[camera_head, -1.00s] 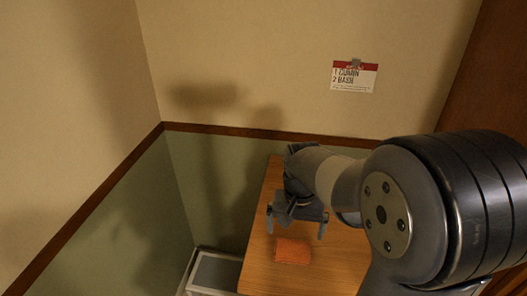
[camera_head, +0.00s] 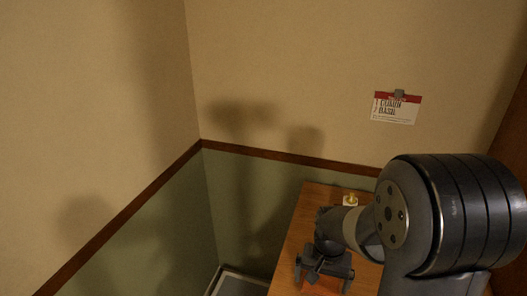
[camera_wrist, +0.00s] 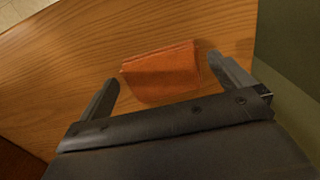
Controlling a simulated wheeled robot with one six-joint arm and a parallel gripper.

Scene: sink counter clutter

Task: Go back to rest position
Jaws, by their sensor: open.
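My gripper (camera_head: 323,277) is open and empty over the wooden counter in the head view, with its fingers pointing down. In the wrist view my gripper (camera_wrist: 163,72) shows its two fingers spread wide. An orange folded cloth or sponge (camera_wrist: 162,75) lies on the counter between and beyond the fingers in that view, and they do not grip it. In the head view the orange piece (camera_head: 322,287) is partly hidden under the gripper and cut by the lower edge. I cannot tell the exact gap between them.
The wooden counter (camera_head: 297,231) has a small yellow-and-white object (camera_head: 351,200) near its back edge, beside my arm. A note (camera_head: 396,108) is clipped to the back wall. A grey-topped, light-edged unit (camera_head: 240,286) stands low left of the counter. Walls close the corner.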

